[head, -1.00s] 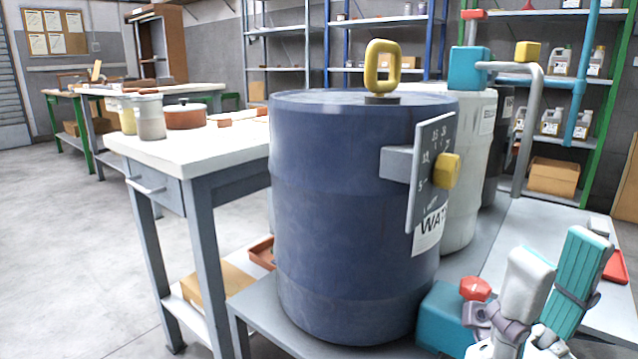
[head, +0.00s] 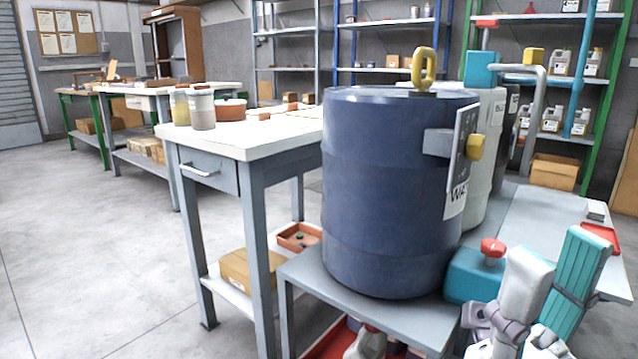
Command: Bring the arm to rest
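My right gripper (head: 562,252) is at the lower right of the head view, pointing up. Its white finger and its teal ribbed finger stand apart, and I see nothing held between them. It appears in front of the low grey bench with the blue drum (head: 385,200); the distance between them is hard to judge. My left gripper is not in view. No buffing brush can be made out.
The drum stands on a low grey bench (head: 300,275), beside a teal box with a red knob (head: 492,247). A white-topped workbench (head: 240,140) holds jars (head: 201,108) and a brown pot (head: 231,109). Open floor (head: 90,240) lies at the left.

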